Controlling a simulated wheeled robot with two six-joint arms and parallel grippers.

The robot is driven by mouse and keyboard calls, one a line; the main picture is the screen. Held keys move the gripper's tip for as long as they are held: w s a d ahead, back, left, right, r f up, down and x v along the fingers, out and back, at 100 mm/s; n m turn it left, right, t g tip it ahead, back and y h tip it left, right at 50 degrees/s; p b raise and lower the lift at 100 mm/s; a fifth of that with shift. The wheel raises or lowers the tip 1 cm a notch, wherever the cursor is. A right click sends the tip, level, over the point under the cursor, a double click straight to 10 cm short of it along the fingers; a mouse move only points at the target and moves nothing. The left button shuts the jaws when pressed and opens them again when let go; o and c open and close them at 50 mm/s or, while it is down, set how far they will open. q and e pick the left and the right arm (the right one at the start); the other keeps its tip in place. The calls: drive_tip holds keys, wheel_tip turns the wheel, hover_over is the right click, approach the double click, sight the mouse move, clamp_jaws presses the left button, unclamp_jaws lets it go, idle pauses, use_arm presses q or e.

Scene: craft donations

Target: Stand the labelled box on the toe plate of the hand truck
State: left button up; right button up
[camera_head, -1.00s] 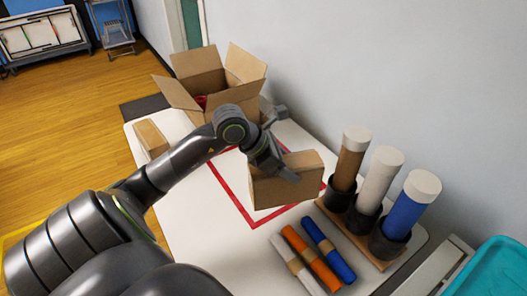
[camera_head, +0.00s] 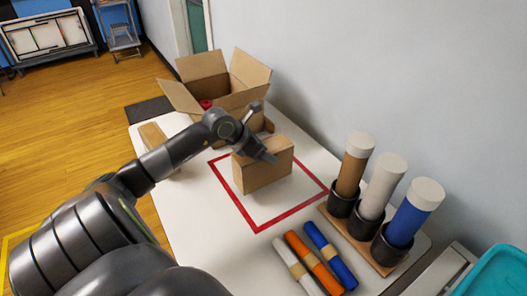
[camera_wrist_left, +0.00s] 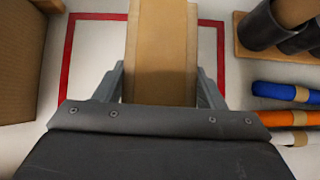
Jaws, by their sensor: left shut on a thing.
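My left gripper (camera_head: 257,137) is shut on a brown cardboard box (camera_head: 262,172), one finger on each side. The box is upright over the back part of the red outlined square (camera_head: 225,186) on the white table. I cannot tell whether its base touches the table. In the left wrist view the box (camera_wrist_left: 160,50) is between the two fingers (camera_wrist_left: 162,88), with a paler tape strip along it. No label can be made out. No hand truck can be clearly made out. My right gripper is not in view.
An open carton (camera_head: 205,97) stands just behind the held box. A smaller cardboard box (camera_head: 152,137) is at the table's left edge. A rack of upright tubes (camera_head: 350,222) and several rolls (camera_head: 312,262) are at right. Wooden floor (camera_head: 70,120) is open to the left.

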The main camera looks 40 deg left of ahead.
sight(239, 159)
use_arm(q)
drive_tip(key=shift+f, duration=1.85)
drive_tip(key=o, duration=1.7)
drive_tip(key=shift+o, duration=0.2)
drive_tip(key=shift+r, duration=0.2)
drive_tip(key=shift+s+a+r, duration=0.1)
drive_tip(key=shift+s+r, duration=0.05)
drive_tip(key=shift+s, duration=0.1)
drive_tip(key=v, duration=1)
drive_tip(key=shift+s, duration=0.15)
drive_tip(key=shift+s+r+p, duration=0.35)
drive_tip(key=shift+r, duration=0.1)
